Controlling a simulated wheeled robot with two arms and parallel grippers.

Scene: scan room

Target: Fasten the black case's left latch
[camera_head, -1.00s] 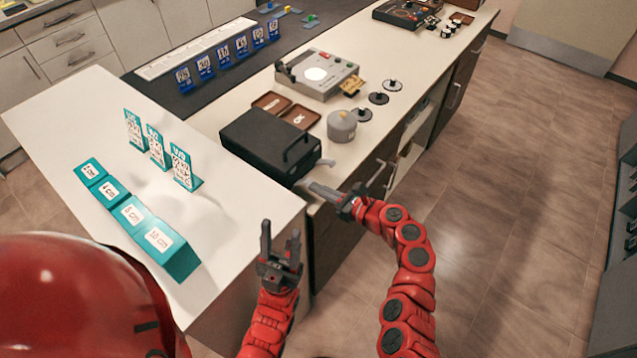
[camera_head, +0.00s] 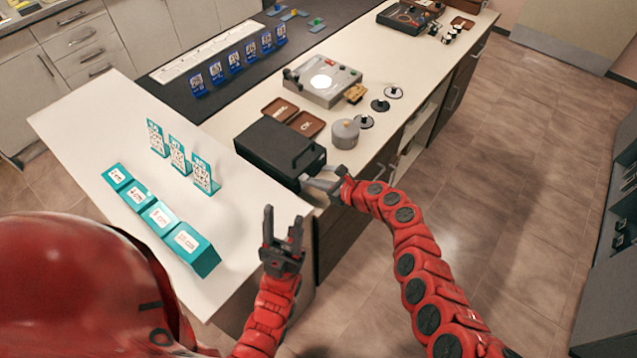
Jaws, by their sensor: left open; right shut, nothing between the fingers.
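The black case (camera_head: 272,143) lies closed on the counter, with its handle (camera_head: 306,160) on the side facing me. My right gripper (camera_head: 309,182) is shut and empty, its fingertips at the lower front edge of the case near one end of that side. I cannot tell whether the fingers touch the case. The latches are too small and partly hidden by the gripper, so their state cannot be told. My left gripper (camera_head: 283,215) is open and empty, pointing up in front of the white counter, apart from the case.
Teal blocks (camera_head: 160,216) and teal label stands (camera_head: 178,156) stand on the white counter (camera_head: 90,125) left of the case. A grey weight (camera_head: 343,134), brown trays (camera_head: 305,124) and a grey device (camera_head: 323,85) sit behind it. Floor at right is clear.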

